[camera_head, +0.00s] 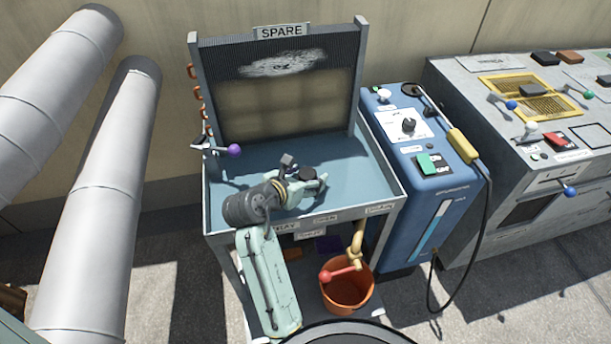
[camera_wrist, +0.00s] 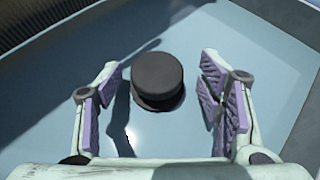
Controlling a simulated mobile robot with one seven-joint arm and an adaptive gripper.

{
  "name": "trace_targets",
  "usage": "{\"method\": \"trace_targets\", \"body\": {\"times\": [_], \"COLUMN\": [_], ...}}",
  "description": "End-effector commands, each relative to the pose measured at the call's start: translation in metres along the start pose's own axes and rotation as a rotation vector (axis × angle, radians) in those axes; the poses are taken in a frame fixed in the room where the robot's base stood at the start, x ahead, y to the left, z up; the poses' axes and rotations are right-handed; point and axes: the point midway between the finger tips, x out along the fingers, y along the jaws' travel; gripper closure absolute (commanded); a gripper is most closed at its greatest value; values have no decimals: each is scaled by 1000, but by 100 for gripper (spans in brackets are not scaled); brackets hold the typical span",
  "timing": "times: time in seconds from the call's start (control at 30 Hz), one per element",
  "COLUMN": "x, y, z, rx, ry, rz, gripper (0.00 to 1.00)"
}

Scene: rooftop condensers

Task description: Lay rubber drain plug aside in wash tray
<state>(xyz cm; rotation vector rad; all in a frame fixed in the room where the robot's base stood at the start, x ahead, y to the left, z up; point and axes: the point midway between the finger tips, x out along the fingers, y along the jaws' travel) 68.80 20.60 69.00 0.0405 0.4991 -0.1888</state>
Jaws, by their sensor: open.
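The wash tray (camera_head: 357,172) is a shallow blue basin below the panel marked SPARE. My gripper (camera_head: 316,180) reaches low over the tray from its front. In the wrist view my gripper (camera_wrist: 160,86) is open, with one purple-padded finger on each side of the black round rubber drain plug (camera_wrist: 157,75). A gap shows between the plug and each finger. The plug looks upright on or just above the blue tray floor (camera_wrist: 60,126); its underside is hidden. In the head view a dark disc by the fingers looks like the plug (camera_head: 307,172).
A lever with a purple knob (camera_head: 234,151) stands at the tray's left side. An orange bucket (camera_head: 348,290) and a red-knobbed valve lever (camera_head: 326,276) are below the tray. A blue machine (camera_head: 428,185) stands to the right. The tray's right part is clear.

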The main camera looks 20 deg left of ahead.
Motion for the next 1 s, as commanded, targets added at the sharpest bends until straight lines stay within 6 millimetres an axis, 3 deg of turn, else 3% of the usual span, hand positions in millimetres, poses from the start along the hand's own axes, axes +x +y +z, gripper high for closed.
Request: {"method": "trace_targets", "body": {"times": [0.17,0.6,0.8,1.0], "x": [-13,-102,-119,-122], "y": [1,1,0,0], "z": [3,3,2,2], "rx": [1,0,1,1], "ry": [-2,-2,0,-1], "rz": [2,5,0,0], "gripper": [38,38,38,38]}}
